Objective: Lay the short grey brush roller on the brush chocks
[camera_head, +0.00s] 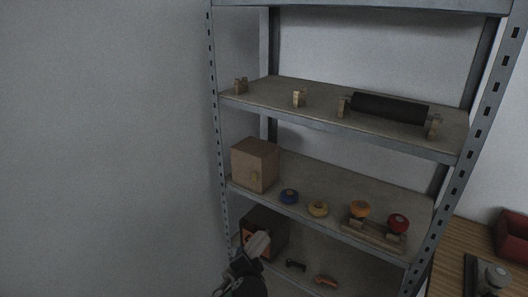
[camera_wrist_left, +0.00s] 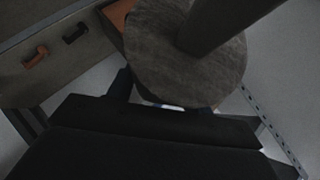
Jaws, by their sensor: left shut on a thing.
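The short grey brush roller (camera_head: 258,244) is in my left gripper (camera_head: 245,262), low at the left front of the shelf unit. In the left wrist view the roller (camera_wrist_left: 175,55) is a large grey cylinder with a dark shaft standing out of its end face. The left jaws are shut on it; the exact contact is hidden. My right gripper is not in view.
A long black roller (camera_head: 390,108) lies on other chocks on the upper shelf. A cardboard box (camera_head: 255,165) and several coloured round things stand on the middle shelf. A dark box (camera_head: 265,222) and two handles are below. A steel post (camera_head: 217,110) edges the left side.

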